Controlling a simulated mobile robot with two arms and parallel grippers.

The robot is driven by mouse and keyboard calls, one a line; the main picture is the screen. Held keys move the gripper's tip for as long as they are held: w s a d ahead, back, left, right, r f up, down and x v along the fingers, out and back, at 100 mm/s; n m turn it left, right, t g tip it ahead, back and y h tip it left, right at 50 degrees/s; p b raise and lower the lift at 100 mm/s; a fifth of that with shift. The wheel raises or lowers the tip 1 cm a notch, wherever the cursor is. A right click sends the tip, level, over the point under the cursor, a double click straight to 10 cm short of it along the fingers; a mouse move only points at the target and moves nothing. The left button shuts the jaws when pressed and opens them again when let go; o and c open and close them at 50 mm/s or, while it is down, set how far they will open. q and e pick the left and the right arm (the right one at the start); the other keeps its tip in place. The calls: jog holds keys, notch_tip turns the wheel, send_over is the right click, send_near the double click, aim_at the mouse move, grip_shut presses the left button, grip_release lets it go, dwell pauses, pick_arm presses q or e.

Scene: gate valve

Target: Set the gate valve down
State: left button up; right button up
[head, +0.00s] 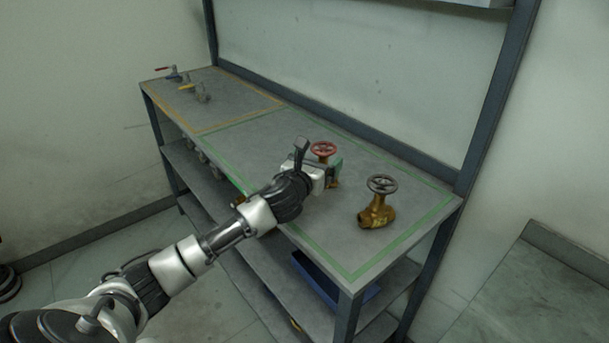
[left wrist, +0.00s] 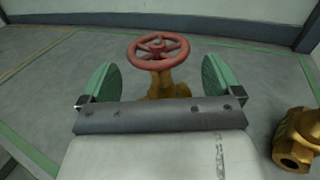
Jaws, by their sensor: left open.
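A brass gate valve with a red handwheel (head: 323,150) stands upright on the workbench, inside the green outline. In the left wrist view its red handwheel (left wrist: 158,50) is between the two green finger pads, with a visible gap on each side. My left gripper (head: 335,165) is open around this valve; it also shows in the left wrist view (left wrist: 158,80). The valve's lower body is partly hidden behind the gripper. A second brass gate valve with a dark handwheel (head: 378,208) stands to the right on the bench. My right gripper is not in view.
The workbench (head: 262,140) has an orange-outlined area at its far left, with several small valves, one with a red handle (head: 171,72). A blue bin (head: 325,275) sits on the shelf below. A wall panel closes the back.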

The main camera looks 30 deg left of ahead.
pick_arm(q)
jog(key=s, duration=0.9)
jog(key=shift+d+b, duration=0.25)
jog(key=shift+b, duration=0.15)
